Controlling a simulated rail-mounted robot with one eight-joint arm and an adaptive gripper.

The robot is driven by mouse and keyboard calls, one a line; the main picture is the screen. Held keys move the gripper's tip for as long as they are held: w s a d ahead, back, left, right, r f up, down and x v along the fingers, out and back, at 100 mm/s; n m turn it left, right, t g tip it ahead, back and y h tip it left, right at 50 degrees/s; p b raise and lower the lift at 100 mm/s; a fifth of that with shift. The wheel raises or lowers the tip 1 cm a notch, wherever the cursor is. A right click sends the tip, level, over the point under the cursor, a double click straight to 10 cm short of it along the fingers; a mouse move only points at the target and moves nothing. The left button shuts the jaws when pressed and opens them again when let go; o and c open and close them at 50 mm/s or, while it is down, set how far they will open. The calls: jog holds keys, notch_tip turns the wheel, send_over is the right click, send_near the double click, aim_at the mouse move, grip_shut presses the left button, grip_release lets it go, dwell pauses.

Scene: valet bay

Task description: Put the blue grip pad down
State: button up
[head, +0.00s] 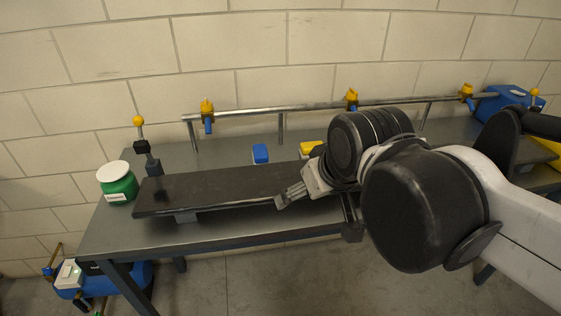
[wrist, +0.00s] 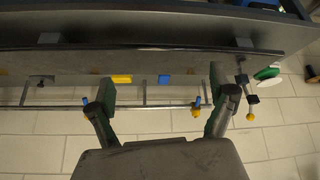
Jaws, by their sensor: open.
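The blue grip pad (head: 260,153) rests on the grey bench behind the long dark board (head: 225,188), near the wall-side rail. It also shows in the wrist view (wrist: 164,79), between my spread fingers but apart from both. A yellow pad (head: 309,147) lies to its right, and it shows in the wrist view (wrist: 122,78) too. My gripper (head: 287,198) is in front of the blue pad, over or beside the board's front edge; its exact height is unclear.
A metal rail (head: 280,111) with yellow and blue fittings runs behind the pads. A green jar (head: 119,188) and a yellow-knobbed clamp (head: 139,121) stand at the left. A blue case (head: 505,100) sits at the far right. My arm hides the bench's right part.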

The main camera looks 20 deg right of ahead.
jog(key=shift+s+f+m+t, duration=0.3)
jog(key=shift+s+f+m, duration=0.2)
jog(key=shift+s+f, duration=0.6)
jog(key=shift+o, duration=0.6)
jog(key=shift+s+r, duration=0.1)
jog(key=shift+r, duration=0.1)
